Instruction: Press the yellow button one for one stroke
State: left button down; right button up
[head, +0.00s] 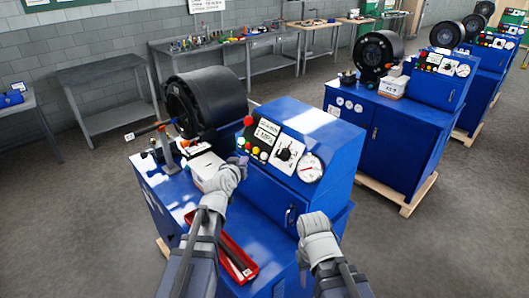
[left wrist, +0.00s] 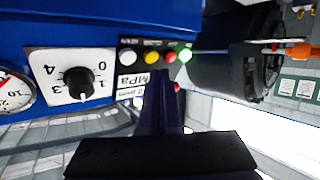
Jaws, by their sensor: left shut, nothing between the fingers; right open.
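The yellow button (head: 256,151) sits in a short row on the sloped panel of the nearest blue crimper, between a red and a white button. In the left wrist view the yellow button (left wrist: 151,58) is clear, just beyond my fingertips. My left gripper (head: 241,162) is shut and empty, close in front of the button row. In the left wrist view its fingertips (left wrist: 160,74) point towards the space by the yellow and red buttons; contact cannot be told. My right gripper (head: 311,216) is open and empty, in front of the crimper's lower right side.
A dial plate (head: 286,153), a pressure gauge (head: 310,168) and a larger red knob (head: 248,121) share the panel. A green button (left wrist: 185,55) is beside the red one. A white box (head: 207,168) and a red tray (head: 237,259) are near my left arm.

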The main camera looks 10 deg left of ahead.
aim_at(256, 150)
pick_arm(q)
jog(key=shift+n+t+y, duration=0.7)
jog(key=shift+t+y, duration=0.2)
jog(key=a+r, duration=0.2)
jog(key=w+a+r, duration=0.1)
jog(key=a+r, duration=0.1)
jog(key=shift+a, duration=0.1)
pick_arm(e)
jog(key=shift+s+d+r, duration=0.2)
jog(key=shift+s+d, duration=0.25)
jog(key=shift+d, duration=0.1)
pick_arm(q)
jog(key=w+d+f+b, duration=0.4)
jog(key=w+f, duration=0.1)
jog(key=shift+w+d+b, duration=0.3)
jog(key=shift+w+d, duration=0.05)
pick_arm(e)
jog(key=shift+f, duration=2.45)
pick_arm(q)
jog(key=shift+w+d+f, duration=0.2)
jog(key=shift+w+f, duration=0.05)
jog(key=shift+w, duration=0.05)
pick_arm(e)
jog(key=shift+f, duration=0.2)
